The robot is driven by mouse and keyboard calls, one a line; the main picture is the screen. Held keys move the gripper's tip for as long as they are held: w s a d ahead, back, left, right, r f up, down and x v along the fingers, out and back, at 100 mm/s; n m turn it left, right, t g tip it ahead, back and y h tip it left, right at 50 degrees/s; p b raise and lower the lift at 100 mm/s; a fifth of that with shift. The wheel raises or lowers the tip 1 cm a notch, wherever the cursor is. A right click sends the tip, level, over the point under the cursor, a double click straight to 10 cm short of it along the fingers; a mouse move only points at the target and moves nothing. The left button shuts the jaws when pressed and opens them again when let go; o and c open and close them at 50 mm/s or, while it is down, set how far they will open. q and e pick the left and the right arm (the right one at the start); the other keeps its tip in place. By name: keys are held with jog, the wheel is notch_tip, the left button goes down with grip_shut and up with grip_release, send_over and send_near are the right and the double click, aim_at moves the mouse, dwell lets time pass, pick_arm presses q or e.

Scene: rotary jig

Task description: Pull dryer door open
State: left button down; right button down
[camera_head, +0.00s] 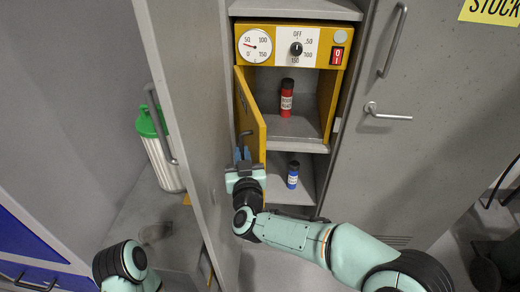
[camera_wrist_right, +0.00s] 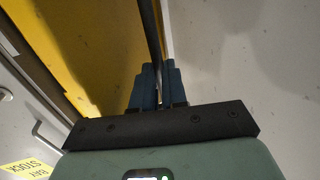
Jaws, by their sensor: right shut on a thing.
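The dryer is a yellow-fronted unit with a dial and switch panel (camera_head: 291,46), high in the cabinet in the head view. Its yellow door (camera_head: 251,120) is hinged at the left and stands swung well out, leaving the inside in sight. My right gripper (camera_head: 241,154) is at the door's free edge, shut on the dark door handle (camera_head: 245,134). In the right wrist view, the blue fingers (camera_wrist_right: 158,86) close around the dark handle bar (camera_wrist_right: 149,32) beside the yellow door (camera_wrist_right: 95,45). Of my left arm only a link shows at lower left; its gripper is out of view.
A red bottle (camera_head: 287,98) stands inside the dryer and a blue bottle (camera_head: 293,175) on the shelf below. A grey locker door (camera_head: 190,110) stands open close left of the dryer door. A green-lidded bin (camera_head: 160,150) is farther left. A closed grey door (camera_head: 425,150) is at right.

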jog(key=shift+a+r+m+h, duration=0.2)
jog(key=shift+a+m+h, duration=0.15)
jog(key=shift+h, duration=0.15)
jog(key=c, duration=1.3)
grip_release()
jog(key=shift+w, duration=0.1)
jog(key=shift+c, duration=0.2)
jog(key=shift+o, duration=0.9)
jog(key=shift+f, duration=0.15)
jog(key=s+d+b, duration=0.1)
jog(key=s+d, duration=0.1)
jog(key=s, duration=1.1)
jog(key=shift+f, duration=0.1)
